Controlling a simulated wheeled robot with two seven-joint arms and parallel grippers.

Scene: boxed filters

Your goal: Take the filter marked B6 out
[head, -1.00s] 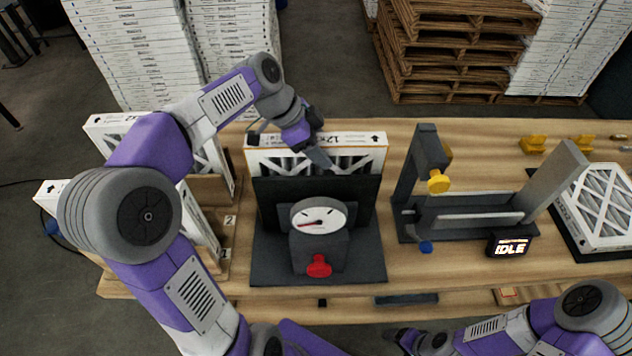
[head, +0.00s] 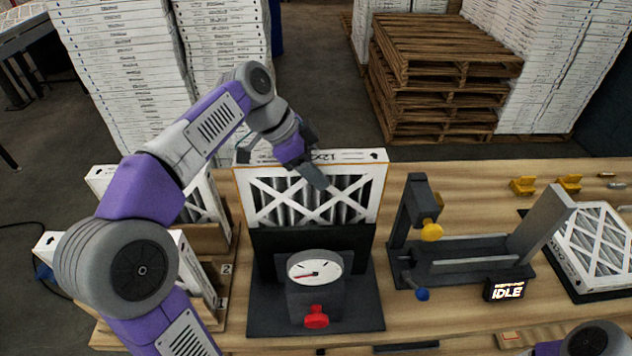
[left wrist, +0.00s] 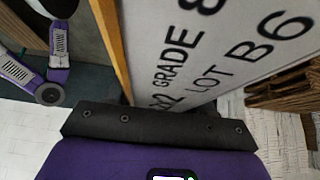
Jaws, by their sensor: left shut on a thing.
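The B6 filter (head: 345,207) is a white-framed pleated panel with a white lattice. It stands upright behind the dark plate of the gauge fixture (head: 262,314), its upper part showing above the plate and its lower part hidden. My left gripper (head: 306,168) is shut on its top edge, with one dark finger across its front face. In the left wrist view the filter's label (left wrist: 215,50) reads "GRADE 8", partly cut off, and "LOT B6". My right gripper is out of view.
The fixture carries a round gauge (head: 314,267) and a red knob (head: 316,317). Left of it, more filters (head: 205,195) stand in wooden slots. Right are a grey clamp stand (head: 470,250), an "IDLE" display (head: 507,289) and a flat filter (head: 597,240).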

